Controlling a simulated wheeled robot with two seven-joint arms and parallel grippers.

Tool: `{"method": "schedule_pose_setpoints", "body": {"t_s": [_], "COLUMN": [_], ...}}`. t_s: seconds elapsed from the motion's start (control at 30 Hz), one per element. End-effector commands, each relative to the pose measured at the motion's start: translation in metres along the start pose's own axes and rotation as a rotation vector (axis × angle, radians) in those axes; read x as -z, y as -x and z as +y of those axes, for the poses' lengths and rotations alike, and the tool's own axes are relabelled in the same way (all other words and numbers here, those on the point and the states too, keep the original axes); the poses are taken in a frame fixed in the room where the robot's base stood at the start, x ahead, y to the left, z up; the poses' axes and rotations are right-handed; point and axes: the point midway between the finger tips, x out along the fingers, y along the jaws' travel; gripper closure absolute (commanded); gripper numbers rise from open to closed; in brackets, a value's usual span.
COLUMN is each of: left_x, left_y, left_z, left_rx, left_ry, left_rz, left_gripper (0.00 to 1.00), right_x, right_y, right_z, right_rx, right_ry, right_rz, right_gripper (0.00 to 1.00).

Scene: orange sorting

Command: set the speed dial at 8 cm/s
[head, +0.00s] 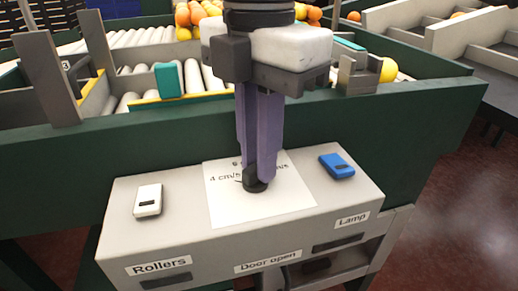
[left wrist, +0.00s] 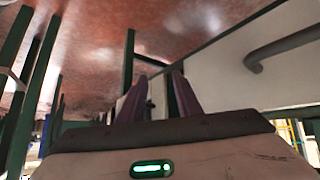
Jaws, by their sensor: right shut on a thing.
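The speed dial's black knob (head: 257,185) sits on a white scale plate (head: 228,208) on top of the grey control box. My right gripper (head: 260,180) comes down from above with its purple fingers shut on the knob. The marks "4 cm/s" at the left and part of a "6" behind the fingers can be read. The fingers hide other marks, and I cannot tell where the knob points. My left gripper (left wrist: 155,100) shows only in the left wrist view, its fingers apart with nothing between them, away from the dial.
A white switch (head: 148,200) labelled Rollers and a blue switch (head: 337,166) near the Lamp label flank the dial on the control box (head: 200,239). A "Door open" label is on its front. Behind are a green conveyor frame (head: 60,165), rollers and oranges.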

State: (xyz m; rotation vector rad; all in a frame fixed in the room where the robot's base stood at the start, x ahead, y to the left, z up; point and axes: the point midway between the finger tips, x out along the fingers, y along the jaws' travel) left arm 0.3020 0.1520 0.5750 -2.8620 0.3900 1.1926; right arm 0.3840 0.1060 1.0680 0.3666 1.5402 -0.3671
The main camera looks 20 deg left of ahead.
Motion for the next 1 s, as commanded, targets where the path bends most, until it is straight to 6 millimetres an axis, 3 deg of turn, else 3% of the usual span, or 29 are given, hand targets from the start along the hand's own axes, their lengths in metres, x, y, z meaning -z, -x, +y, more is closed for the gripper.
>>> {"method": "schedule_pose_setpoints", "body": {"t_s": [0.03,0.13,0.47,0.57,1.0], "left_x": [0.001,0.002,0.008,0.01,0.019], "left_y": [0.0,0.0,-0.002,0.0,0.011], "left_z": [0.0,-0.001,-0.002,-0.001,0.001], "left_rx": [0.0,0.001,0.002,0.002,0.005], "left_ry": [0.0,-0.001,-0.003,-0.003,-0.001], "left_rz": [0.001,0.003,0.014,0.014,0.009], "left_gripper": [0.69,0.69,0.69,0.69,0.69], "right_x": [-0.001,-0.001,0.0,0.0,0.0], "right_y": [0.002,0.002,0.003,0.014,0.094], "right_z": [0.0,0.0,0.0,0.001,0.001], "right_rx": [-0.004,-0.004,-0.002,-0.002,-0.004], "right_ry": [-0.005,-0.004,-0.002,-0.002,-0.003], "right_rz": [-0.002,-0.001,-0.001,-0.002,-0.001], "right_gripper": [0.84,0.69,0.69,0.69,0.69]}}
